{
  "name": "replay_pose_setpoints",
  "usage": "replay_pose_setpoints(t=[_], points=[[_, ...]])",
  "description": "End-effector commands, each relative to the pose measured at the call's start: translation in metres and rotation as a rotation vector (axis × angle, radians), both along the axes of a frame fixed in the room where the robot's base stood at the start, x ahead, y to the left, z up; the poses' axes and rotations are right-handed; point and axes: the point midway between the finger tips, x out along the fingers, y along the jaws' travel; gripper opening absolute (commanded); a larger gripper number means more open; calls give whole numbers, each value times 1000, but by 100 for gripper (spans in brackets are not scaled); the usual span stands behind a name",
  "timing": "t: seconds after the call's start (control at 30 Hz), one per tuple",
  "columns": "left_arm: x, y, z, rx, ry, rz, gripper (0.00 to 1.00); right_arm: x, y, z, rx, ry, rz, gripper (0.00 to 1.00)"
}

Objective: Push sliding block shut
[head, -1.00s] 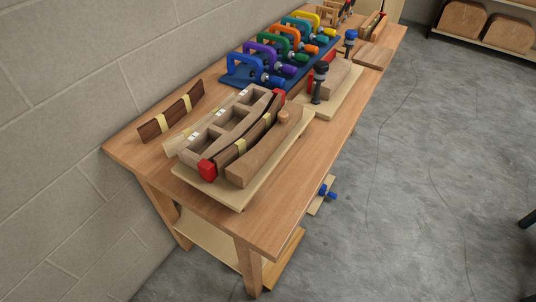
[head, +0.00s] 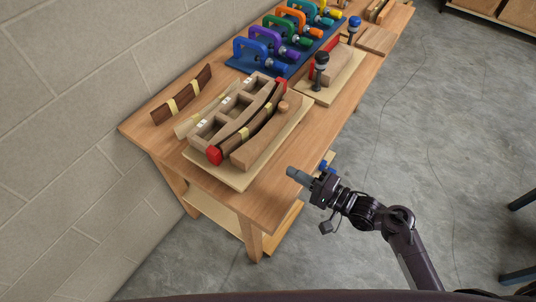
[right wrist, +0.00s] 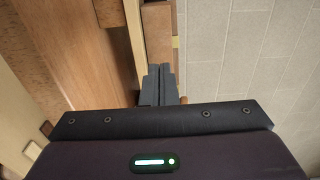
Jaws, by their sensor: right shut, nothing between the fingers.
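The sliding block (head: 262,138) is a curved wooden block with a round knob (head: 283,106), on the front side of a pale baseboard (head: 236,179). Beside it, dark curved strips with a yellow band (head: 243,133) lie along the hollow wooden form (head: 222,117). Red pieces (head: 214,155) sit at the strips' ends. I cannot tell whether block and strips touch. My right gripper (head: 291,172) is shut and empty, off the table's front edge and apart from the block. Its fingers show in the right wrist view (right wrist: 158,82). My left gripper is not in view.
Coloured clamps (head: 259,55) stand on a blue rack behind. A second board with a dark-knobbed clamp (head: 320,68) lies farther along the table. A banded dark strip (head: 182,95) stands near the wall. Open floor lies right of the table (head: 190,195).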

Motion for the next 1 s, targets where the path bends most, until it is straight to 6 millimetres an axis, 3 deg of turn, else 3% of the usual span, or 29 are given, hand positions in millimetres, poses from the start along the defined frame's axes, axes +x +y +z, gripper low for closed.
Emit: replay_pose_setpoints(t=[0.2, 0.4, 1.0], points=[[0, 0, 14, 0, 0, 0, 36, 29, 39, 4, 2, 0, -1, 0], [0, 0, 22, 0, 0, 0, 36, 46, 62, 2, 1, -1, -2, 0], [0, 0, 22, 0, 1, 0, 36, 56, 75, -1, -1, -1, -2, 0]])
